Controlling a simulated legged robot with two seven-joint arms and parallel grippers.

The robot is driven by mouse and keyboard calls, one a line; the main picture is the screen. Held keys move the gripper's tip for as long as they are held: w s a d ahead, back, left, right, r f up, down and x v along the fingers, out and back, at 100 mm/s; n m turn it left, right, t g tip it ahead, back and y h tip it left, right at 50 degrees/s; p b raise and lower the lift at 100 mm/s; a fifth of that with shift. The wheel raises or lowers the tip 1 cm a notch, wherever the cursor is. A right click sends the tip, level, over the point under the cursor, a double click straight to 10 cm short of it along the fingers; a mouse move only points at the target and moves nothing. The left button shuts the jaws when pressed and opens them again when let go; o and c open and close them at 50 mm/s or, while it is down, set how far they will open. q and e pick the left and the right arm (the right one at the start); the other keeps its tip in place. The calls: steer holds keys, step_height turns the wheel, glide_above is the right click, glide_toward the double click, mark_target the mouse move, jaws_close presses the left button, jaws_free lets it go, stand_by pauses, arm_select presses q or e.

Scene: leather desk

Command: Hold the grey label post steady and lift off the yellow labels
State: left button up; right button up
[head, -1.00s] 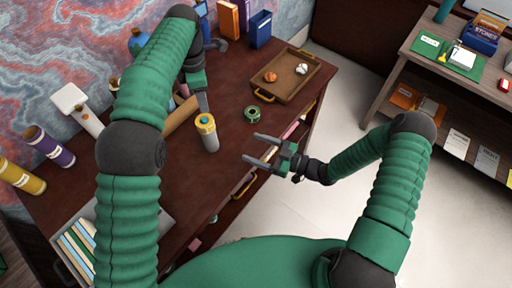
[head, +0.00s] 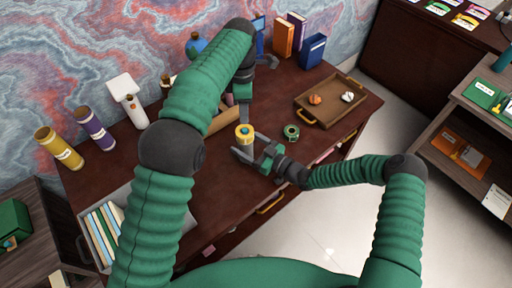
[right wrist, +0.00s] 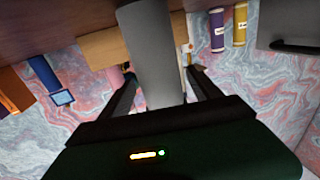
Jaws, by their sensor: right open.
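The grey label post (right wrist: 150,50) stands on the desk and runs between the two fingers of my right gripper in the right wrist view. Its yellow labels (head: 244,131) sit around its top in the head view, where its lower part is hidden. My right gripper (head: 250,148) is open, with one finger on each side of the post. My left gripper (head: 244,114) points down just behind the yellow labels. Its fingers are seen edge-on, so I cannot tell whether they are open or whether they touch the labels.
A green tape roll (head: 291,132) lies right of the post. A wooden tray (head: 330,116) holds small orange and white items. Purple (head: 96,130) and yellow (head: 58,150) cylinders stand at the left. A box of files (head: 94,246) sits at front left.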

arm_select(q)
steer(key=shift+a, duration=0.25)
arm_select(e)
steer(key=shift+a, duration=0.25)
arm_select(q)
steer(key=shift+d, duration=0.35)
arm_select(e)
steer(key=shift+d, duration=0.3)
steer(key=c, duration=1.5)
arm_select(q)
steer(key=shift+a, duration=0.2)
arm_select(e)
steer(key=shift+a, duration=0.15)
steer(key=shift+c, duration=0.2)
arm_select(q)
steer(key=shift+d, duration=0.1)
